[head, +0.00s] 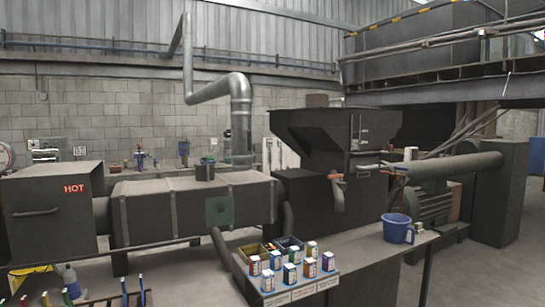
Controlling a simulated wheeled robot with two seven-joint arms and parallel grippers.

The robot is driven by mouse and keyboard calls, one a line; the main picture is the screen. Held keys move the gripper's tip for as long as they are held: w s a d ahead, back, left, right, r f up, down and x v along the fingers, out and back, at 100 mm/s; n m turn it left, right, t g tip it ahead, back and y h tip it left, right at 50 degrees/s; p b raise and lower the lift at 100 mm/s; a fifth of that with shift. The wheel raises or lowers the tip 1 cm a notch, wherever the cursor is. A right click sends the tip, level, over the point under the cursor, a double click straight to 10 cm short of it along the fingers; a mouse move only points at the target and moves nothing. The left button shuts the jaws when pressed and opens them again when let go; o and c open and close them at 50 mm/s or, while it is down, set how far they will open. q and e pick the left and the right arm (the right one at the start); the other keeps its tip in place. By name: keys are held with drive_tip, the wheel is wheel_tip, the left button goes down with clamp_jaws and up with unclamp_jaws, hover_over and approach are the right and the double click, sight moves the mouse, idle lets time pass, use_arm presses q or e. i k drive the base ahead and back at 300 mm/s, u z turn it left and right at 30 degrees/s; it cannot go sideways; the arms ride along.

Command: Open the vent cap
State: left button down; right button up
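No part can be picked out for certain as the vent cap in the head view. A long dark horizontal duct (150,207) with ribs lies at left centre. A green square plate (219,211) with a small centre fitting is on its front face. A small dark container (205,170) with a green band stands on top of the duct. A bent grey metal pipe (241,125) rises behind the duct toward the roof. Whether any of these is open or shut cannot be told. Neither of my grippers is in view.
A dark box marked HOT (50,212) stands at left. A hopper machine (320,135) is at centre. A bench in front holds several small boxes (290,273) and a blue bucket (397,228). Open floor (490,270) shows at right.

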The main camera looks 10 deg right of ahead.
sight(206, 158)
drive_tip(key=z, duration=0.5)
drive_tip(key=i, duration=0.9)
drive_tip(key=u, duration=0.75)
drive_tip(key=i, duration=1.15)
drive_tip(key=u, duration=1.15)
